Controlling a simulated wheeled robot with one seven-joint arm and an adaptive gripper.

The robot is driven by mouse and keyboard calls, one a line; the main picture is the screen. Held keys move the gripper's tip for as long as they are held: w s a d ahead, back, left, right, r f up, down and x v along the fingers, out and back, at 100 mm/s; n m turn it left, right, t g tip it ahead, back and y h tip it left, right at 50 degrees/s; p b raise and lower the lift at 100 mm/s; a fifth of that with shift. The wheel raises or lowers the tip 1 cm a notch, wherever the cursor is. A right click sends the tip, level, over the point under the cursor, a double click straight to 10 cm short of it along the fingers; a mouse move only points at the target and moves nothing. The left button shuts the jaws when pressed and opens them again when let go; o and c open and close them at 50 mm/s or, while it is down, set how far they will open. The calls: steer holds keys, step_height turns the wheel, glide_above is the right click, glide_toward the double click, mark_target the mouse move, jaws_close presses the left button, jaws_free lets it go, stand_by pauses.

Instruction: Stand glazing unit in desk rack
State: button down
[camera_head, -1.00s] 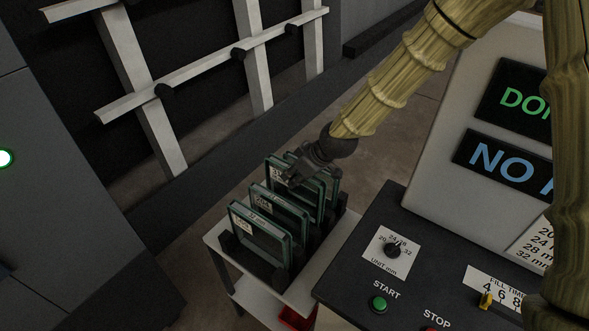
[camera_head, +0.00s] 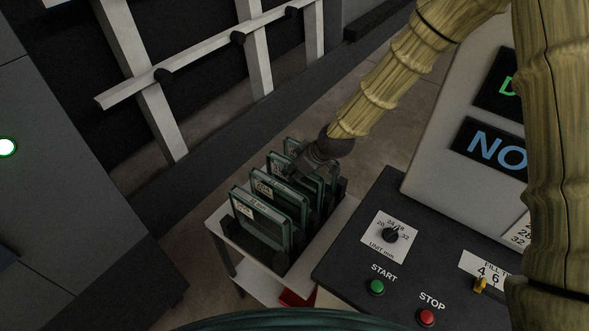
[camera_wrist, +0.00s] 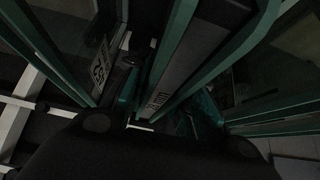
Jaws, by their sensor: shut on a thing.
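Several glazing units with dark green edges and white labels stand upright side by side in the desk rack (camera_head: 262,254), a dark slotted holder. The nearest unit is at the front left (camera_head: 256,218), with another behind it (camera_head: 281,196). My gripper (camera_head: 305,172) is at the far part of the row, shut on a glazing unit (camera_head: 314,189). The held unit is upright among the others; its lower edge is hidden, so I cannot tell if it is seated. In the wrist view, green-edged units (camera_wrist: 172,60) fill the area ahead of my gripper, and one label (camera_wrist: 99,68) shows.
The rack stands on a white trolley (camera_head: 330,220) with a red item (camera_head: 296,298) on its lower shelf. A dark control panel (camera_head: 360,258) with knob and buttons is close on the right. A white frame (camera_head: 150,95) stands behind left. Some floor is free beyond the trolley.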

steer(key=c, duration=1.2)
jaws_free()
steer(key=shift+r, duration=0.1)
steer(key=shift+b+v, duration=2.15)
steer(key=shift+v, duration=3.9)
